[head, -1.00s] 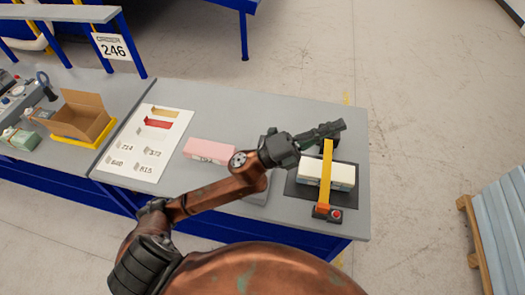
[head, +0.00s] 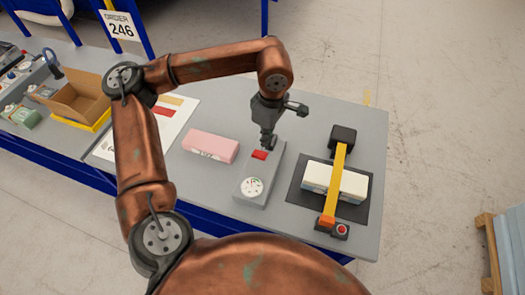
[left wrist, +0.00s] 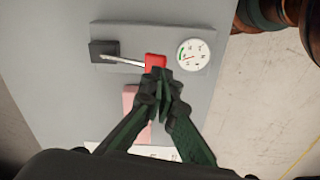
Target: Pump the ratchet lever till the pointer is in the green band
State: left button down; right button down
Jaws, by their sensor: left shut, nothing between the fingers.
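A grey ratchet unit carries a white round gauge (head: 252,187) and a lever with a red grip (head: 260,155). In the left wrist view, the metal lever rod (left wrist: 125,61) runs from a black block (left wrist: 104,49) to the red grip (left wrist: 156,61), beside the gauge (left wrist: 193,55). The dial has a green band and a red pointer; the exact reading is too small to tell. My left gripper (head: 267,144) points down, shut and empty, its fingertips close to the red grip. Touching or just apart cannot be told. My right gripper is not in view.
To the right, a yellow bar (head: 338,180) crosses a cream block (head: 353,186) on a dark mat (head: 300,199). A pink block (head: 210,146) lies left of the unit. A cardboard box (head: 75,94) stands further left. The table's right edge is clear.

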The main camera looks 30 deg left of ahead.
aim_at(261, 154)
pick_arm(q)
jog(key=shift+w+a+r+y, duration=0.2)
jog(key=shift+a+r+y, duration=0.1)
jog(key=shift+a, duration=0.3)
jog(key=shift+f, duration=0.1)
jog(key=f+b, duration=0.1)
jog(key=f, duration=0.1)
jog(key=f+b, duration=0.3)
jog(key=f, duration=0.1)
jog(key=shift+a+f, duration=0.25)
jog(key=shift+a, duration=0.05)
jog(key=shift+f, duration=0.2)
jog(key=shift+b, duration=0.3)
